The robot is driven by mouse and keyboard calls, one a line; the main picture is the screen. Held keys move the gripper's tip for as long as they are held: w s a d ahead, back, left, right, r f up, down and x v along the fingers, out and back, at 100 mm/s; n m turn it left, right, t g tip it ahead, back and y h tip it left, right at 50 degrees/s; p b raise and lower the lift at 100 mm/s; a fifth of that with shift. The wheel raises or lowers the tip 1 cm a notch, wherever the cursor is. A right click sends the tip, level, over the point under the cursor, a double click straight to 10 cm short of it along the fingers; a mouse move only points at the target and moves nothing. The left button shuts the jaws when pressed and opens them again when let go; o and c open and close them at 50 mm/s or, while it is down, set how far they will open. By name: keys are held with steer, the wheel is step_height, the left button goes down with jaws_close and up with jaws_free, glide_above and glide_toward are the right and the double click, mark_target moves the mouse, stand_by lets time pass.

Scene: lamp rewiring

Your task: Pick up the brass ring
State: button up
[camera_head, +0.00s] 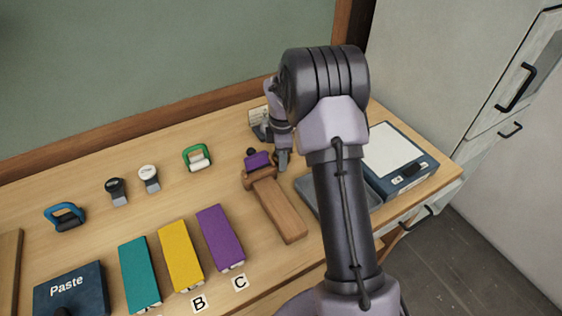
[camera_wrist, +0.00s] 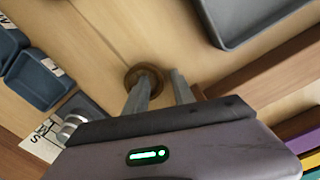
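The brass ring (camera_wrist: 133,73) lies on the wooden table in the wrist view, just past my fingertips. My gripper (camera_wrist: 163,74) is open, with a gap between its two fingers. The left finger overlaps the ring's lower part and its tip shows at the ring's opening; I cannot tell whether it is inside or above it. The right finger is to the right of the ring. In the head view my gripper (camera_head: 282,160) points down at the table behind the wooden block, and I cannot make out the ring there.
A wooden block with a purple piece (camera_head: 257,160) stands close to my gripper. A grey tray (camera_wrist: 240,32) is nearby. Blue bins (camera_wrist: 38,80) sit at the left of the wrist view.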

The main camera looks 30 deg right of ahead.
steer(key=shift+r, duration=0.15)
jaws_close()
